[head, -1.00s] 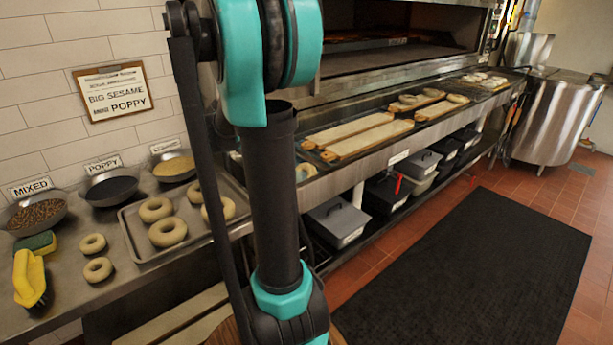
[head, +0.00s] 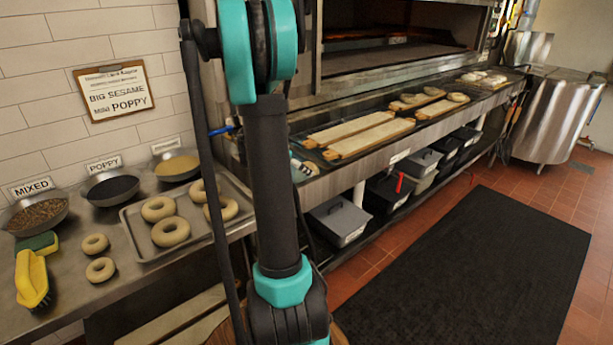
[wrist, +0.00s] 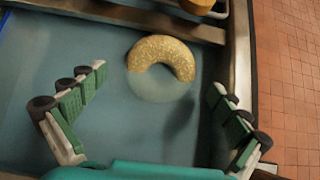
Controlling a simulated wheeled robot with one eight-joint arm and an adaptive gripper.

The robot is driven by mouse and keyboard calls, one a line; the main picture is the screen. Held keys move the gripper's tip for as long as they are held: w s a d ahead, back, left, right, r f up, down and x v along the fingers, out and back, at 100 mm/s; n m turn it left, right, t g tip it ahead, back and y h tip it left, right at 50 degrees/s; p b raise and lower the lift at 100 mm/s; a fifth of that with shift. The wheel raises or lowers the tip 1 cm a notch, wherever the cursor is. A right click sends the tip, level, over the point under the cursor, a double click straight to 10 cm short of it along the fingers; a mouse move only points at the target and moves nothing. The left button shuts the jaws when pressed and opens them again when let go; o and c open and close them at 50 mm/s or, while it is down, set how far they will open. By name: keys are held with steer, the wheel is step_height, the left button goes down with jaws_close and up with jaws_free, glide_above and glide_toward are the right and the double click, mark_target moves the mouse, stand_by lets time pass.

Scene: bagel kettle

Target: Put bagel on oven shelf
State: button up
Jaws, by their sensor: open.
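A seeded golden bagel (wrist: 163,55) lies on the blue-grey surface in the wrist view. Its upper arc is clear; its lower part looks pale and see-through, and I cannot tell why. My gripper (wrist: 157,95) is open, its green-padded fingers spread wide on either side, below the bagel in the picture and not touching it. In the head view my arm hides this bagel and most of the gripper. The oven (head: 400,60) stands open at the back, with a dark chamber and a pale shelf at its mouth.
Several plain bagels (head: 170,232) lie on a metal tray (head: 140,258) and the left counter, near seed bowls (head: 110,189) and a yellow brush (head: 31,280). Long boards (head: 370,137) lie on the ledge before the oven. Bins (head: 338,222) sit below. The mat (head: 470,270) is clear.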

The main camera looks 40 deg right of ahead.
steer(key=x, duration=0.5)
steer(key=shift+a+f, duration=0.1)
steer(key=shift+f, duration=0.1)
steer(key=c, duration=1.1)
steer(key=shift+r, duration=0.1)
